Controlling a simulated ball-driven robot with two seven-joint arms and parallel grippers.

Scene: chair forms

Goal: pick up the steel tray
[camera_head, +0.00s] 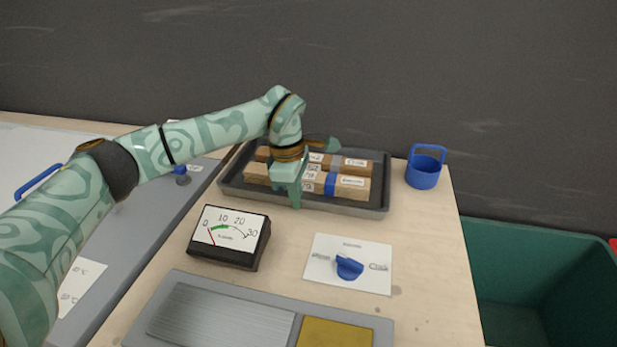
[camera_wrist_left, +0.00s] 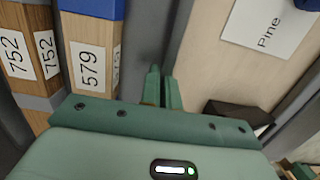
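The steel tray (camera_head: 382,190) is dark grey and shallow, at the back of the wooden table. It holds several wooden blocks (camera_head: 352,187) with white labels, some with a blue band. My left gripper (camera_head: 295,195) reaches down over the tray's front wall. In the left wrist view, the tray (camera_wrist_left: 135,62) shows as a grey strip beside the labelled blocks (camera_wrist_left: 90,65). The fingers (camera_wrist_left: 163,88) are close together there, with the tray's rim running in between them. The fingertips' contact is partly hidden. My right gripper is in neither view.
A dial meter (camera_head: 230,235) stands in front of the tray. A white card with a blue knob (camera_head: 349,267) lies to its right. A blue cup-like holder (camera_head: 424,172) stands right of the tray. A green bin (camera_head: 530,260) is beyond the table's right edge.

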